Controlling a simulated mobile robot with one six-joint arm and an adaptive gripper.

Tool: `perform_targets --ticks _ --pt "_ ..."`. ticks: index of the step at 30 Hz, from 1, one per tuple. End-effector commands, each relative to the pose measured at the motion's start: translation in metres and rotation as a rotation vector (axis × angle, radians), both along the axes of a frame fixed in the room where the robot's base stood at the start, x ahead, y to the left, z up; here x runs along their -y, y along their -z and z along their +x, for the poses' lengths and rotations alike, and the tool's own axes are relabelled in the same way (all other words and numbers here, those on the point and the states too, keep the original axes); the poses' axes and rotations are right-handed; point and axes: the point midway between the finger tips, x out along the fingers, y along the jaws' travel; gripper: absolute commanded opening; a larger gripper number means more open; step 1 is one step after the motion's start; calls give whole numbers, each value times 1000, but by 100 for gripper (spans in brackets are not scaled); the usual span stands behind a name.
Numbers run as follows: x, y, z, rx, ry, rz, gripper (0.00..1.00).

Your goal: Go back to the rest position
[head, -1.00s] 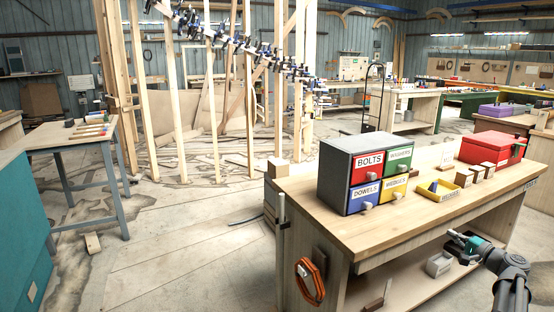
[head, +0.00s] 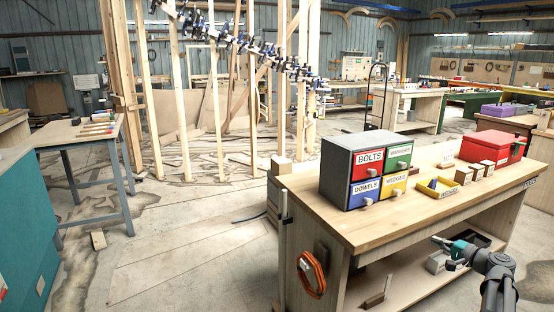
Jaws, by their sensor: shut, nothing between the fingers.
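My gripper (head: 444,252) is at the lower right of the head view, in front of the near long side of the wooden workbench (head: 412,218). It is small here, points to the left and looks shut with nothing in it. It is in the air, below the level of the bench top and apart from the things on it. It overlaps the view of the bench's lower shelf.
The bench carries a drawer cabinet (head: 338,177) with labelled drawers, a yellow tray (head: 437,187), wooden blocks (head: 487,167) and a red toolbox (head: 492,148). An orange coil (head: 311,274) hangs on the bench end. A side table (head: 78,140) stands left.

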Motion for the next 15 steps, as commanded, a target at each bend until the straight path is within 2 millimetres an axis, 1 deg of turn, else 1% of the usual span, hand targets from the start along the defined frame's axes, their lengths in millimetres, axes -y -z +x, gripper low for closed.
perform_targets --ticks 1,5,8,11,12,14,15 --pt "-12 4 0 -14 -17 -17 0" --pt "-41 15 0 -57 -65 -66 0" --pt "-70 27 -2 -102 -115 -119 0" --pt "-107 43 -6 -159 -180 -189 0" --pt "-123 50 -9 -184 -209 -221 0" --pt "-145 60 -14 -221 -250 -270 0" --pt "-159 67 -18 -246 -279 -305 0"
